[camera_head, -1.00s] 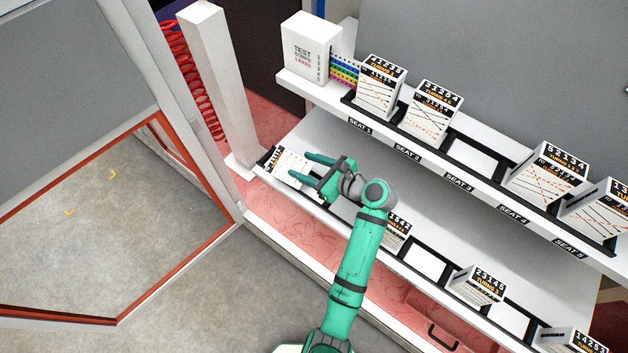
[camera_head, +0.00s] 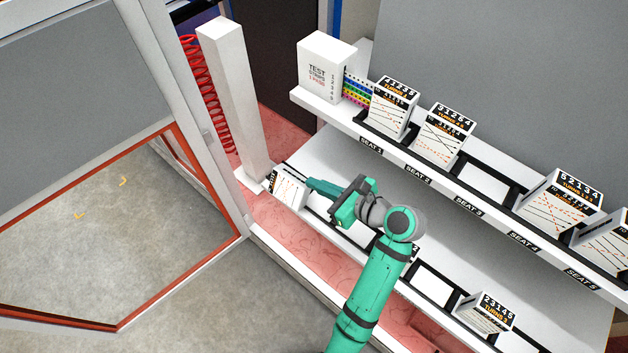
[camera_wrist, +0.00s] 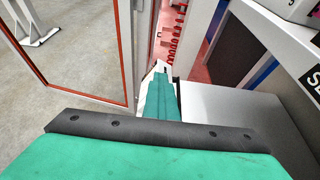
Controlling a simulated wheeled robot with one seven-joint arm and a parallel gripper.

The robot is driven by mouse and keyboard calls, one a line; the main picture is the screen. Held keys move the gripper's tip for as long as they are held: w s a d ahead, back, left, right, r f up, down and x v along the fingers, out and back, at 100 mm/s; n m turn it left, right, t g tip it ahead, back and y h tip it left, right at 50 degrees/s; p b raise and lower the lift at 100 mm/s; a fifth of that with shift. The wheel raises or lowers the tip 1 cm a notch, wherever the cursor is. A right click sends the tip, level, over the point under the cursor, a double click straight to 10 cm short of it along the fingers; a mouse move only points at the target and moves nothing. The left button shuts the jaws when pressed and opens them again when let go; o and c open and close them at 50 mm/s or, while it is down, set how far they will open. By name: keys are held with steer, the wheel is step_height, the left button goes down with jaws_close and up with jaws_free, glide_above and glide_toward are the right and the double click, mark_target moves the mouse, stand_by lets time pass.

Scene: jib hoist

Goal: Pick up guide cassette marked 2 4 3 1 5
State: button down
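A white cassette with a black label band (camera_head: 289,188) stands at the left end of the lower shelf. Its digits are too small to read, so I cannot tell if it is the one marked 2 4 3 1 5. My green gripper (camera_head: 322,197) is just right of it, fingers pointing left toward it. The fingers look apart; one fingertip is close to the cassette's upper right edge, and contact is unclear. In the wrist view, a green finger (camera_wrist: 160,98) covers most of a white piece (camera_wrist: 158,68) at its tip. No other cassette in view clearly reads 2 4 3 1 5.
The upper shelf holds cassettes at seat 1 (camera_head: 391,108), seat 2 (camera_head: 443,135) and seat 4 (camera_head: 558,205), and a white test strips box (camera_head: 325,68). Another cassette (camera_head: 484,314) stands on the lower shelf. A white post (camera_head: 235,100) rises beside the shelf's left end.

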steer(key=s+d+r, duration=0.2)
steer(key=s+r, duration=0.1)
steer(key=s, duration=0.5)
steer(key=shift+d+r, duration=0.15)
steer(key=shift+r, duration=0.15)
steer(key=c, duration=0.5)
jaws_free()
steer(key=shift+w, duration=0.1)
